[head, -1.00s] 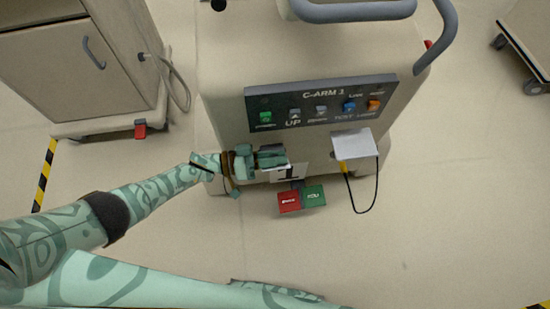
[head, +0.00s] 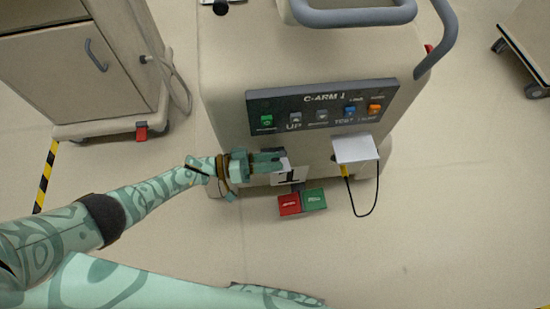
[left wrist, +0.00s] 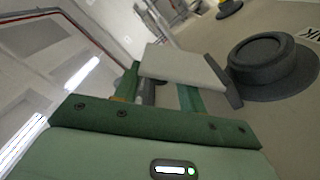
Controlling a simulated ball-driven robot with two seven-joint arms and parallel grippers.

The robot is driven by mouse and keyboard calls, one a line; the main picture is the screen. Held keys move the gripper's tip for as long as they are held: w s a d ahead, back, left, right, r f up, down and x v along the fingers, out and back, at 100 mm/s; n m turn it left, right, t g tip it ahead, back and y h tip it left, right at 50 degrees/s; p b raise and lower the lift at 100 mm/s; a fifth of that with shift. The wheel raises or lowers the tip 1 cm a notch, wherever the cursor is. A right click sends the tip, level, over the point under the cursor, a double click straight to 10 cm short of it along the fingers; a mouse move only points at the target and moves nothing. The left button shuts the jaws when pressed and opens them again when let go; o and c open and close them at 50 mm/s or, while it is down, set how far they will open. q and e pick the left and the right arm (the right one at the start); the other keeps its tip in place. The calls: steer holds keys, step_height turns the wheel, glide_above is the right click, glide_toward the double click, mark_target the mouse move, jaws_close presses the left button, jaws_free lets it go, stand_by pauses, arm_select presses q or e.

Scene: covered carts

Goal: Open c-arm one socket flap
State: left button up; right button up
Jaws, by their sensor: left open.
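The C-ARM 1 cart (head: 228,90) stands in the middle of the head view. My left gripper (head: 283,158) is open in front of its lower face, just above a white plate marked 1 (head: 289,176). In the left wrist view a pale flat plate with a dark edge (left wrist: 180,63), which looks like a flap, covers the ends of the open fingers. I cannot tell whether they touch it. A dark round fitting (left wrist: 272,68) shows beside it. A white panel (head: 356,149) sticks out of the cart to the right. My right gripper is not in view.
Above is a control panel (head: 335,91) with coloured switches. Under the white panel are a yellow plug (head: 345,171) and a looped black cable (head: 355,211). Red (head: 289,204) and green (head: 314,199) pedals sit at the cart's foot.

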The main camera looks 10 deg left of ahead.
arm_select(q)
steer(key=v, duration=1.5)
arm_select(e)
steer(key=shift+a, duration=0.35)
arm_select(q)
steer(key=shift+r, duration=0.1)
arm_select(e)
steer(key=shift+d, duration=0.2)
